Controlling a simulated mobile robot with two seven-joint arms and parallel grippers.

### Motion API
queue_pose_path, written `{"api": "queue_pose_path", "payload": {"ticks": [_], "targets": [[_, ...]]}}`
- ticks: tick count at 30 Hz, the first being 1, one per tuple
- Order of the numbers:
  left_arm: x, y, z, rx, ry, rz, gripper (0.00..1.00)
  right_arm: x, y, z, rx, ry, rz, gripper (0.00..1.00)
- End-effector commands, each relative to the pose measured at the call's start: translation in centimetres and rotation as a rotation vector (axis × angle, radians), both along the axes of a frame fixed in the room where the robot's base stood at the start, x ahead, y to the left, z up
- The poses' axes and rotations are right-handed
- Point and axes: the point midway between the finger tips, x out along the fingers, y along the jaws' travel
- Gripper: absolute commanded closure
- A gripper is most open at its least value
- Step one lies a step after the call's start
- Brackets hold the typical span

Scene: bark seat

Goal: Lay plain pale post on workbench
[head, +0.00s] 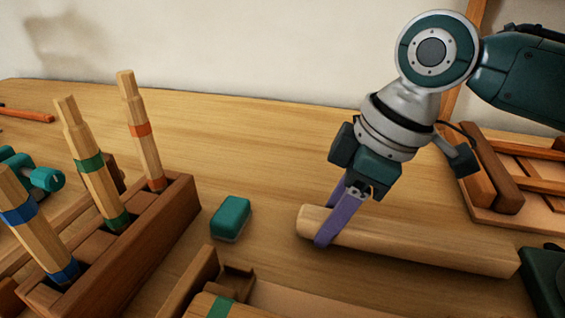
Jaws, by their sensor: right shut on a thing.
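The plain pale post (430,247) lies level, long and wooden, right of centre in the head view. Its left end points to the middle of the workbench (270,140). My right gripper (328,220) comes down from above and is shut on the post near its left end, with purple fingers across it. The post looks to be on the bench top or very close above it; I cannot tell if it touches. My left gripper is not in view.
A wooden rack (150,235) at left holds upright posts with orange, green and blue bands. A teal block (231,218) sits between rack and pale post. A wooden holder (205,280) is at the front. Framed wooden parts (520,180) lie at right. The back middle is clear.

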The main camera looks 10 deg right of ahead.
Motion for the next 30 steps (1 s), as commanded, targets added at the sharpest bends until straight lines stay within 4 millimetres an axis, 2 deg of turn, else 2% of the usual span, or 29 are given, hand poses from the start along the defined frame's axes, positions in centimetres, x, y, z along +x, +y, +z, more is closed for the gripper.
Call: {"api": "queue_pose_path", "payload": {"ticks": [7,29,30], "targets": [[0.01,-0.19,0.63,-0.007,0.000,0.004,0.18,0.01,-0.02,0.12,0.000,-0.002,0.001,1.00],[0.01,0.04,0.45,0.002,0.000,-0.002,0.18,-0.03,-0.03,-0.64,0.000,0.000,0.001,1.00],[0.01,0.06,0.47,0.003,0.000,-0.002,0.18,-0.01,-0.03,-0.57,0.000,0.000,0.001,0.51]]}}
